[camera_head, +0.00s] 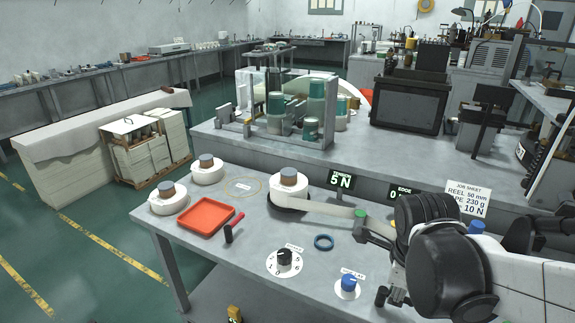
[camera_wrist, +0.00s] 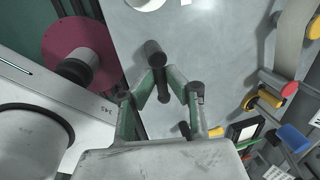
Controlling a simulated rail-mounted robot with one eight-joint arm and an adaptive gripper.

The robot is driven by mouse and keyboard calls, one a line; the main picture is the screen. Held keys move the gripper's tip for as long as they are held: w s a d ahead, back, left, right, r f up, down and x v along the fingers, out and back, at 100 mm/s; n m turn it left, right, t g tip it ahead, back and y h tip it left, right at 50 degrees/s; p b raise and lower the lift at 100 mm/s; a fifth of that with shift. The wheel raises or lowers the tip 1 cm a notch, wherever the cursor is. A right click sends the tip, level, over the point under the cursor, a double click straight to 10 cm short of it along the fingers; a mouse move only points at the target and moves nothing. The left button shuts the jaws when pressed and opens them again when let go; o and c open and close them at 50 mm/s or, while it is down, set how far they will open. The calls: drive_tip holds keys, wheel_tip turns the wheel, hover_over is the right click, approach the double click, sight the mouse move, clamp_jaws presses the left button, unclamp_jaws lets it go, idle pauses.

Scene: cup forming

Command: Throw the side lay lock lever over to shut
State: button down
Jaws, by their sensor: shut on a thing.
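In the wrist view, my gripper (camera_wrist: 165,79) has its green-sided fingers closed in around a black cylindrical handle. I take this handle to be the side lay lock lever (camera_wrist: 154,52); its end sticks out past the fingertips over the grey bench. Its base and pivot are hidden, so I cannot tell which way it is thrown. In the head view, my arm covers the right front of the bench, and neither the fingers nor the held handle can be made out clearly.
A paper strip (camera_head: 325,208) runs toward my arm. A maroon disc (camera_wrist: 78,52) lies left in the wrist view.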

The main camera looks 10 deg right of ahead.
drive_tip(key=shift+n, duration=0.3)
drive_tip(key=n, duration=0.3)
drive_tip(key=w+n+y, duration=0.1)
drive_tip(key=shift+d+p, duration=0.3)
drive_tip(key=shift+d, duration=0.05)
drive_tip(key=n, duration=0.3)
drive_tip(key=w+n+y, duration=0.1)
drive_tip(key=n, duration=0.1)
drive_tip(key=shift+n, duration=0.4)
drive_tip(key=n, duration=0.2)
drive_tip(key=w+n, duration=0.1)
drive_tip(key=n, duration=0.1)
drive_tip(key=shift+a+y, duration=0.1)
drive_tip(key=shift+y, duration=0.3)
drive_tip(key=shift+w+a+n, duration=0.1)
drive_tip(key=shift+w+n, duration=0.05)
drive_tip(key=shift+n, duration=0.75)
drive_tip(key=shift+w+a+n, duration=0.1)
drive_tip(key=shift+n, duration=0.8)
drive_tip(key=shift+g, duration=0.3)
drive_tip(key=c, duration=1.7)
unclamp_jaws()
drive_tip(key=shift+c, duration=0.2)
